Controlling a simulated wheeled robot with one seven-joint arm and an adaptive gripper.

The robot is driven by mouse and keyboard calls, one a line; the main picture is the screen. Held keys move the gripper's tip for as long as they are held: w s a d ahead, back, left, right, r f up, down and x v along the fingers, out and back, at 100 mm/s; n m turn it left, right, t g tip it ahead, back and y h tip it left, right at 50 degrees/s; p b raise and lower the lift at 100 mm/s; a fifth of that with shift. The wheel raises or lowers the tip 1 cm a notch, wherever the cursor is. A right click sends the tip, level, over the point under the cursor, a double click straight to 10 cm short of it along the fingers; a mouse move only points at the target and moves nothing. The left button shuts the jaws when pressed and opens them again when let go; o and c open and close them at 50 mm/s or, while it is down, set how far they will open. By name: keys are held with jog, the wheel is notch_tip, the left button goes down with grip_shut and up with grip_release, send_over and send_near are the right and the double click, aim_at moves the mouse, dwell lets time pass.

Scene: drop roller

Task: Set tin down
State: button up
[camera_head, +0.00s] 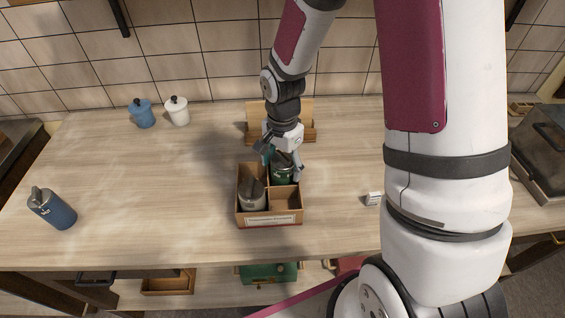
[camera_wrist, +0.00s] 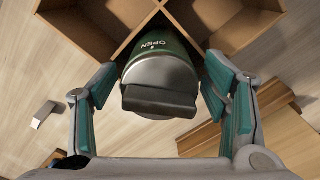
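The dark green tin (camera_head: 282,175) stands in the back right compartment of the divided cardboard box (camera_head: 271,220). In the wrist view, the green tin (camera_wrist: 160,62) shows its grey lid and the word "OPEN", below the crossing of the box dividers (camera_wrist: 150,22). My gripper (camera_head: 282,168) is over the tin from above. Its fingers (camera_wrist: 162,85) are spread on either side of the tin, with a visible gap on the left; contact on the right is unclear. The tin's base is hidden.
A grey-white tin (camera_head: 252,195) stands in the box's front left compartment; the other two compartments look empty. A wooden holder (camera_head: 308,112) is close behind. A blue flask (camera_head: 52,208), two jars (camera_head: 142,114) (camera_head: 177,111) and a small white block (camera_head: 373,199) are farther off.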

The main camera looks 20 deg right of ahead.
notch_tip(320, 180, up, 12)
jog(key=shift+r+b, duration=0.15)
jog(key=shift+b, duration=0.35)
jog(key=s+r+n+t, duration=0.5)
jog(key=s+r+n, duration=0.7)
jog(key=s+r, duration=0.3)
jog(key=shift+s+r+n+t, duration=0.25)
jog(key=shift+s+n+t, duration=0.05)
jog(key=shift+s, duration=0.4)
